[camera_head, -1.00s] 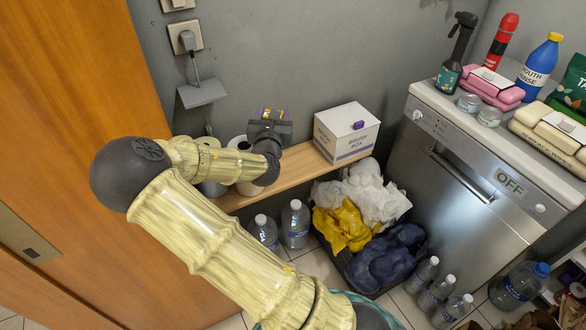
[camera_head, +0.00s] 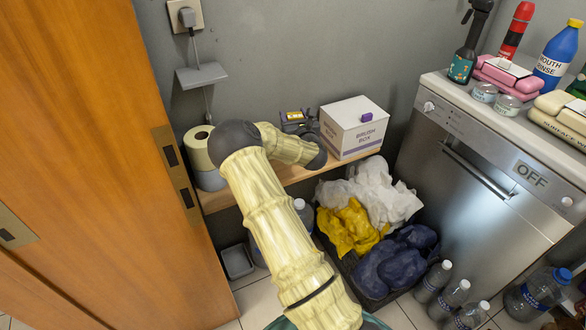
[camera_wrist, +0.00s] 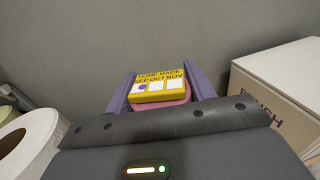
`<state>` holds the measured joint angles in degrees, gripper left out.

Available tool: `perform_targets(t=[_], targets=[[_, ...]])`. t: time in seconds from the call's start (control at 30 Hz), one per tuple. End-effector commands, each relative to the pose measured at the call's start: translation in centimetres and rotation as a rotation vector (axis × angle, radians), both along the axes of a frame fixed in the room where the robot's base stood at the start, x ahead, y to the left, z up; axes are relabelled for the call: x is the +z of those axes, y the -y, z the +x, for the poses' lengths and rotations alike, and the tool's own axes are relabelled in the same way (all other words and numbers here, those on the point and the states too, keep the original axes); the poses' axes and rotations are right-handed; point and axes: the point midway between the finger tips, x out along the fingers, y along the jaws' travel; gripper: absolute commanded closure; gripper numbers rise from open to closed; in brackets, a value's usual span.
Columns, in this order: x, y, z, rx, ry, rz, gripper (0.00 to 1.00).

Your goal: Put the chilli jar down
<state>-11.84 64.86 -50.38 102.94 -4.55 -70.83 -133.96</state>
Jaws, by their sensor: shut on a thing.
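The chilli jar (camera_wrist: 160,92) shows in the wrist view as a yellow lid with month names and pinkish-red below it. My gripper (camera_wrist: 162,80) is shut on it, with a purple finger on each side. In the head view my gripper (camera_head: 298,122) is at the back of the wooden shelf (camera_head: 291,174), just left of the brush box. The jar's underside is hidden, so I cannot tell whether it touches the shelf.
The white brush box (camera_head: 352,132) is close on my gripper's right. Paper rolls (camera_head: 199,147) stand at the shelf's left end, with bare shelf between. The grey wall is behind. A crate of bags (camera_head: 348,262) and bottles are below; a dishwasher (camera_head: 470,170) is at the right.

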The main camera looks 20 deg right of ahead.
Motion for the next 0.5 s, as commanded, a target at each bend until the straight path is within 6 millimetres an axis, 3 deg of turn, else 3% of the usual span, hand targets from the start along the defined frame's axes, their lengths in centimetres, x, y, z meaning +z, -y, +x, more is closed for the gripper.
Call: perform_targets(t=[0.3, 0.5], targets=[[0.0, 0.0, 0.0, 0.001, 0.002, 0.0, 0.94], [-2.7, 0.0, 0.0, 0.001, -0.001, 0.001, 0.94]])
